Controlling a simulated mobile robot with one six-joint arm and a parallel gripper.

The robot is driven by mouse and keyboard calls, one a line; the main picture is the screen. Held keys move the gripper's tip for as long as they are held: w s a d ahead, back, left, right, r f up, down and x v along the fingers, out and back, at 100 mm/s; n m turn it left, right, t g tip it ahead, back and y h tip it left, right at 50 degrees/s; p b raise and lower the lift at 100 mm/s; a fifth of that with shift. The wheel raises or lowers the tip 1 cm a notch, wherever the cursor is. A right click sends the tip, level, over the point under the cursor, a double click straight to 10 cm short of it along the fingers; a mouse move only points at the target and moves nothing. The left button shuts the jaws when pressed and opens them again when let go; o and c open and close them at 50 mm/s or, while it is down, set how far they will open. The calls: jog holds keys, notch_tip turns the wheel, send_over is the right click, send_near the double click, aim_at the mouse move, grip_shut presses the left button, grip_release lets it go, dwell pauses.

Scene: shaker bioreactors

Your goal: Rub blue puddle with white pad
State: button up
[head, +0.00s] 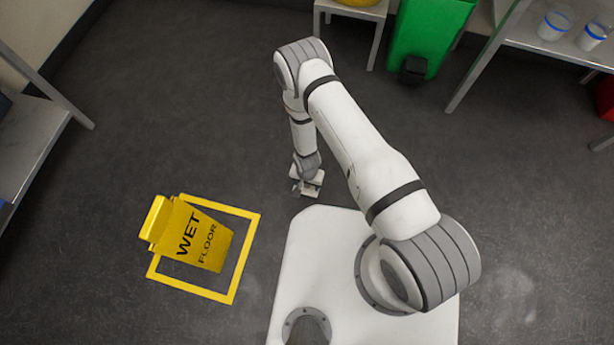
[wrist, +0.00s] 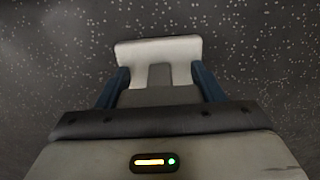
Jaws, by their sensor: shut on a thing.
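My gripper (head: 307,184) hangs low over the dark floor, just beyond the front edge of my white base. In the wrist view my gripper (wrist: 160,78) has its two dark blue fingers on either side of a white pad (wrist: 158,50), shut on it. The pad's broad white end sticks out past the fingertips. In the head view the pad is small and partly hidden by the gripper. I cannot tell whether it touches the floor. No blue puddle shows clearly in either view.
A green bin (head: 428,35) and a small table (head: 350,12) stand at the back. A shelf (head: 560,40) is at the right, another (head: 30,140) at the left. The floor between is clear.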

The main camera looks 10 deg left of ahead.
jog(key=shift+s+a+p, duration=0.2)
jog(key=shift+s+p, duration=0.4)
jog(key=shift+s, duration=3.15)
jog(key=shift+s+d+f, duration=0.1)
jog(key=shift+s+d, duration=0.05)
jog(key=shift+s, duration=0.35)
notch_tip(320, 180, up, 6)
jog(key=p, duration=0.4)
jog(key=shift+p, duration=0.3)
notch_tip(320, 180, up, 2)
jog(key=shift+r+p, duration=0.1)
jog(key=shift+p, duration=0.65)
jog(key=shift+r, duration=0.4)
jog(key=shift+c, duration=0.4)
jog(key=shift+r+p, duration=0.15)
jog(key=shift+p, duration=0.2)
jog(key=shift+c, duration=0.4)
